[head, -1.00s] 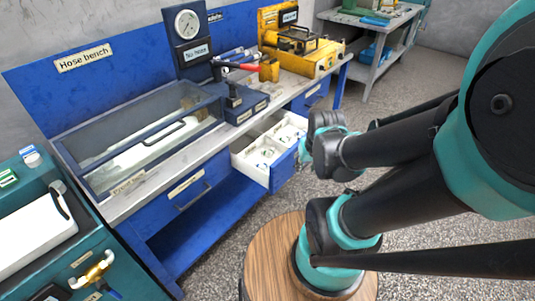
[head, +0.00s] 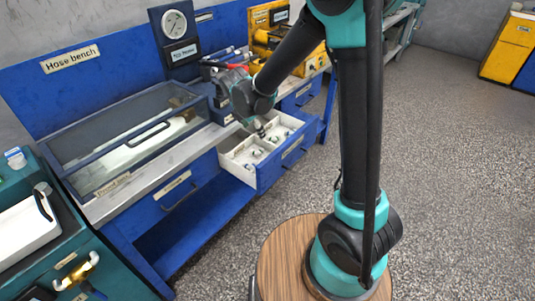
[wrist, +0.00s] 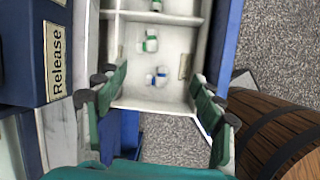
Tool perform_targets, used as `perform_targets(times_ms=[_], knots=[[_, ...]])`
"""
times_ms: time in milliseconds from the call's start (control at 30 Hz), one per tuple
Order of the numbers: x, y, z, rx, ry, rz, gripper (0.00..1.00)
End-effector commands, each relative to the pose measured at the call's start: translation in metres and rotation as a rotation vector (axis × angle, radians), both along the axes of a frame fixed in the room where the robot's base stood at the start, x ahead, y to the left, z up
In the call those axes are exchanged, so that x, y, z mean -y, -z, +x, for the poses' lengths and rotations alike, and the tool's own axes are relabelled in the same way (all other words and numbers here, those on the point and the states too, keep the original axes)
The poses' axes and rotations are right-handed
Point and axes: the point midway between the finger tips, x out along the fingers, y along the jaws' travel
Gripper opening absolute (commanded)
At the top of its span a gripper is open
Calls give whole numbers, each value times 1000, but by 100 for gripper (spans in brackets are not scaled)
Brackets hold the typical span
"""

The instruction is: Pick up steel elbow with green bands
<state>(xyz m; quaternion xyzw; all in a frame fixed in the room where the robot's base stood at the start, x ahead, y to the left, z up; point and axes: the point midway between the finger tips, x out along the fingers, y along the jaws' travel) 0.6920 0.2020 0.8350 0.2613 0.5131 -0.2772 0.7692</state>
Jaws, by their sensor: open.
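An open white-lined drawer (head: 228,160) of the hose bench holds small elbow fittings in compartments. In the wrist view, a steel elbow with green bands (wrist: 150,42) lies in the drawer, toward the far side of the compartment. A similar fitting with blue bands (wrist: 157,77) lies nearer, in the same compartment. My gripper (wrist: 158,86) is open and empty, its teal fingers spread to either side of the compartment, with the blue-banded fitting between them in the picture. In the head view my gripper (head: 261,128) is above the drawer, and the fittings are too small to tell apart.
White dividers (wrist: 165,18) split the drawer, with another fitting (wrist: 156,5) beyond. A blue block labelled Release (wrist: 25,50) stands close on the left. A wooden barrel (wrist: 285,125) is at lower right. The clear-lidded box (head: 125,140) covers the bench's left part.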

Motion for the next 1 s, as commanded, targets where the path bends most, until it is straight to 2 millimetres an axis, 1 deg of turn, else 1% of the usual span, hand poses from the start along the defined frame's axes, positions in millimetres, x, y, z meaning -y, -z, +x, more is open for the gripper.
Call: perform_targets(times_ms=[33,100,200,267,367,800,1000], knots=[[-18,4,4,-8,-83,-33,68],[-33,8,7,-19,-177,-75,68],[-46,12,9,-29,-256,-111,68],[-49,15,10,-32,-279,-121,68],[-48,23,14,-33,-287,-126,68],[-34,93,40,-32,-283,-123,68],[-29,118,48,-33,-283,-123,68]])
